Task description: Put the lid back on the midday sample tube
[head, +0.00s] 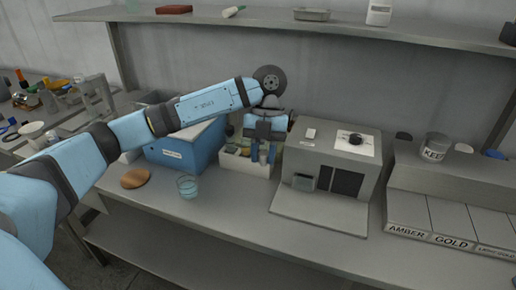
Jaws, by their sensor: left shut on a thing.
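My left gripper (262,152) points down over the right part of a pale open box (233,162) on the bench. It is shut on a small greyish thing between its fingers, too small and covered to name for sure. The box holds several small items, some greenish, partly hidden by the gripper. I cannot make out the midday sample tube or its lid among them. My right gripper is not in view.
A blue box (185,150) stands left of the pale box, and a grey machine (334,165) close on the right. A glass beaker (187,187) and a brown round thing (135,178) stand in front. A shelf (330,25) runs above. Labelled bins (450,220) stand at right.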

